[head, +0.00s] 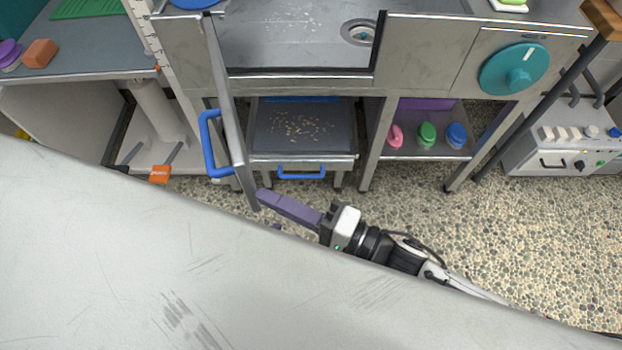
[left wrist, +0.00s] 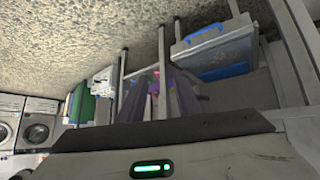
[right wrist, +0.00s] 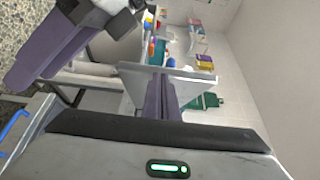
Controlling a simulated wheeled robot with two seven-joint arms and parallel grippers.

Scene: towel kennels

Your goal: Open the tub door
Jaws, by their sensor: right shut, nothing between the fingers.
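The tub (head: 430,50) is a grey metal basin with a gap in its front wall. The tub door (head: 228,100) stands swung outward from the gap's left side, seen almost edge-on, with a blue handle (head: 209,145) on its left face. My right gripper (head: 262,197) is shut and empty, its purple fingertips close to the door's free end on the right; contact cannot be told. Its fingers also show in the right wrist view (right wrist: 162,97). My left gripper is almost hidden in the head view. The right wrist view shows its purple fingers (right wrist: 48,55); in the left wrist view they look apart.
A large pale scratched surface fills the lower left of the head view and hides much there. A tray drawer (head: 305,125) with a blue handle sits below the gap. A teal knob (head: 514,70) is on the tub front. Pebbled floor (head: 540,240) is clear at right.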

